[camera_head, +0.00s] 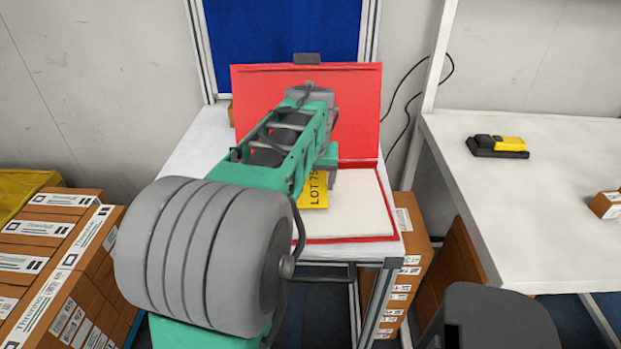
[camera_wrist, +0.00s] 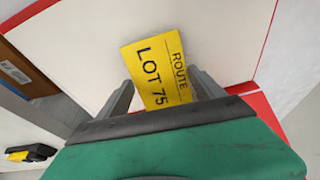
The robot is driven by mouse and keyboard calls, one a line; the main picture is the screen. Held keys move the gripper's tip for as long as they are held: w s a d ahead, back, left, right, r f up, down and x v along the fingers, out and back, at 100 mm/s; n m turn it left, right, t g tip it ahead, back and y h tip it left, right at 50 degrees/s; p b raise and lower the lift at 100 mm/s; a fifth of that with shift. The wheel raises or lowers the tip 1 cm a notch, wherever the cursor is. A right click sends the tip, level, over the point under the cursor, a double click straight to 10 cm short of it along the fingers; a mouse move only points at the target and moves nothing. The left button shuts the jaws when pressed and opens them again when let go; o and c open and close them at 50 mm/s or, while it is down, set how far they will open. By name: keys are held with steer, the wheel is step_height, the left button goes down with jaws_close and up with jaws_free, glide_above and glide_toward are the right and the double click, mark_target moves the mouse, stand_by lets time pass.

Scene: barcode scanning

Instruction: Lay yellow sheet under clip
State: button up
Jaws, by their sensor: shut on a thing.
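The yellow sheet (camera_head: 314,192), printed LOT 75 and ROUTE, is between the fingers of my gripper (camera_wrist: 165,92). It also shows in the wrist view (camera_wrist: 155,62), over a white surface. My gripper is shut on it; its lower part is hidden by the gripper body. An open red folder or case stands on a small white table, its red panel (camera_head: 350,105) upright at the back. Its white inside (camera_head: 352,205) lies flat with a red rim. A dark grey piece (camera_head: 306,59) sits on the panel's top edge; I cannot tell whether it is the clip. My arm hides the middle.
A white table (camera_head: 560,230) at the right holds a yellow and black device (camera_head: 498,146) and a small brown box (camera_head: 606,204). Stacked brown cartons (camera_head: 55,255) stand at the left, others (camera_head: 408,255) beside the small table (camera_head: 205,145). A black cable (camera_head: 405,85) hangs on the wall.

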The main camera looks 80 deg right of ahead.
stand_by(0.4)
steer(key=o, duration=1.3)
steer(key=shift+o, duration=0.2)
steer(key=v, duration=0.7)
steer(key=shift+r, duration=0.35)
steer(key=shift+a, duration=0.15)
